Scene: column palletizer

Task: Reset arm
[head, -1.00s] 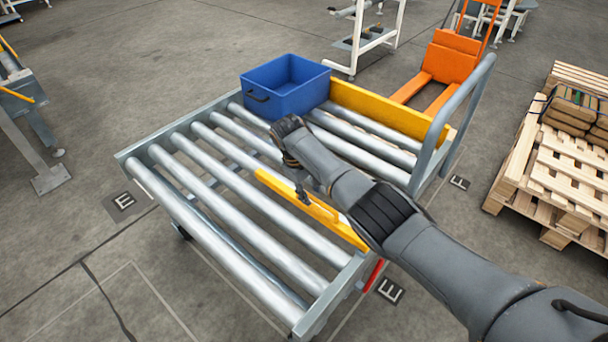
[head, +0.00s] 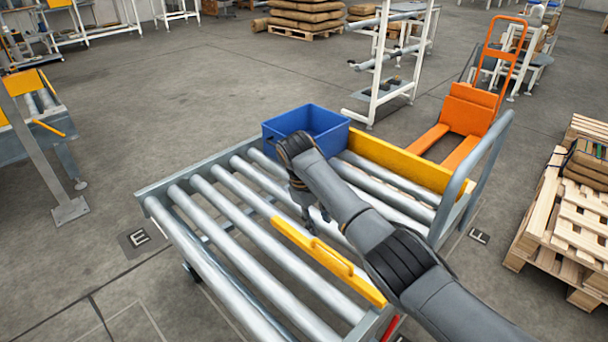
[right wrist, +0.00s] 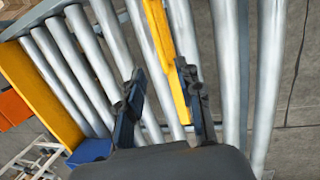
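My right arm comes in from the lower right in the head view and reaches over the roller cart (head: 153,188). My right gripper (head: 316,216) hangs above the rollers, between the yellow handle bar (head: 328,262) and the blue crate (head: 333,141). In the right wrist view the right gripper (right wrist: 159,78) has its two fingers apart with nothing held between them. The yellow bar (right wrist: 160,32) shows beyond the fingers. My left gripper is in no view.
A yellow side plate (head: 400,163) and a grey push handle (head: 480,165) edge the cart. An orange pallet jack (head: 468,108) stands behind. Wooden pallets (head: 560,215) lie at right. The floor left of the cart is mostly open.

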